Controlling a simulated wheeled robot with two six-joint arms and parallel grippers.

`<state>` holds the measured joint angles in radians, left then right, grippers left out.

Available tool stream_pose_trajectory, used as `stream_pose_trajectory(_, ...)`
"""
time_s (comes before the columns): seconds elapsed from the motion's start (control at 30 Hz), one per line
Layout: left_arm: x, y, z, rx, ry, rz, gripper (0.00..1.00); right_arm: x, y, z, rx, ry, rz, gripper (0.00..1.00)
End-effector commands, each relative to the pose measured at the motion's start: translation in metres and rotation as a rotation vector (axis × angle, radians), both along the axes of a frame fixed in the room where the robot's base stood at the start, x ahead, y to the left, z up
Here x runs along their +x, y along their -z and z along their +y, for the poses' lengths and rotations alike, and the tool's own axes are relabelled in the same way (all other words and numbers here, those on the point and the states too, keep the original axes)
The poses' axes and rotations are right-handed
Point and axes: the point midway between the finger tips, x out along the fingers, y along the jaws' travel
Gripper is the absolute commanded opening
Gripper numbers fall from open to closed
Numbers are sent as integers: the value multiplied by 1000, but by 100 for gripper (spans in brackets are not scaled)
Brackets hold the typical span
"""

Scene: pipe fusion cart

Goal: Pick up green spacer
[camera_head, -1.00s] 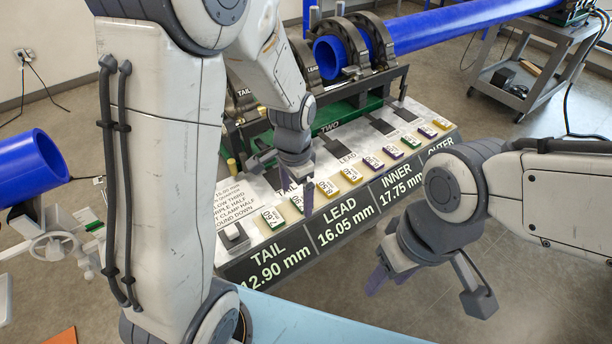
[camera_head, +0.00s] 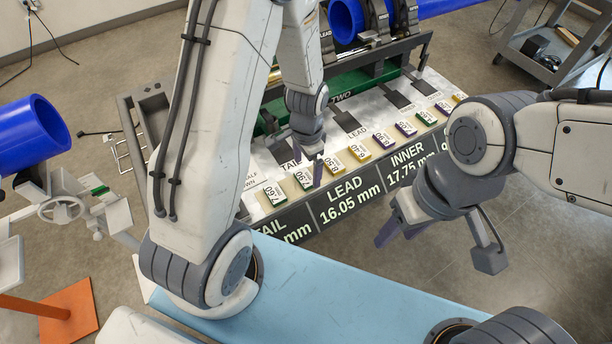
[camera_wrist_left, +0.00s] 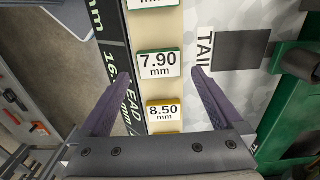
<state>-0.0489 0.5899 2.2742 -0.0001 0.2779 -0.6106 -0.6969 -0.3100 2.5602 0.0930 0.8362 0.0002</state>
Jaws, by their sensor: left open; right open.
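Two green-edged spacers lie on the sloped label board: one marked 7.60 (camera_head: 273,194) near the TAIL label, and one marked 7.90 (camera_head: 303,179) to its right. My left gripper (camera_head: 306,160) hangs over the board just behind the 7.90 spacer, open and empty. In the left wrist view, the 7.90 spacer (camera_wrist_left: 158,64) is between and just beyond the tips of the spread purple fingers (camera_wrist_left: 155,80). A yellow-edged 8.50 spacer (camera_wrist_left: 163,115) is nearer the palm. My right gripper (camera_head: 400,228) is open and empty, in front of the board.
Yellow and purple spacers (camera_head: 405,129) continue the row to the right. Dark pads (camera_head: 348,121) lie behind the row. Clamps holding a blue pipe (camera_head: 346,18) stand at the back. A stand with a handwheel (camera_head: 62,209) is at the left.

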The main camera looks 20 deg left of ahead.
Motion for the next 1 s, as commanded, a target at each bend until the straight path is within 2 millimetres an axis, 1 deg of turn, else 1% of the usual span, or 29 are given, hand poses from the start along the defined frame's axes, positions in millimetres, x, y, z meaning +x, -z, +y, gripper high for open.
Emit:
stream_pose_trajectory(0.03,-1,5,1,1,0,6,100,0,-5,0,0,0,0,50)
stream_pose_trajectory(0.1,0,15,0,1,1,4,100,0,-5,0,0,0,0,50)
stream_pose_trajectory(0.2,0,24,0,0,2,2,100,0,-6,0,0,0,0,50)
stream_pose_trajectory(0.3,1,28,-1,0,3,0,100,0,-6,0,0,0,0,50)
stream_pose_trajectory(0.5,1,28,-1,0,3,-1,100,0,-6,0,0,0,0,50)
stream_pose_trajectory(0.57,1,28,-1,1,3,-1,77,0,-6,0,0,0,0,50)
stream_pose_trajectory(0.6,1,28,-1,1,3,-1,62,0,-6,0,0,0,0,50)
stream_pose_trajectory(0.67,1,28,-1,1,3,-1,39,0,-6,0,0,0,0,50)
stream_pose_trajectory(0.7,1,28,-1,1,3,-1,24,0,-6,0,0,0,0,50)
stream_pose_trajectory(0.73,1,28,-1,1,3,-1,20,0,-6,0,0,0,0,50)
stream_pose_trajectory(1.0,1,27,-1,0,3,-1,20,0,-5,0,0,0,0,50)
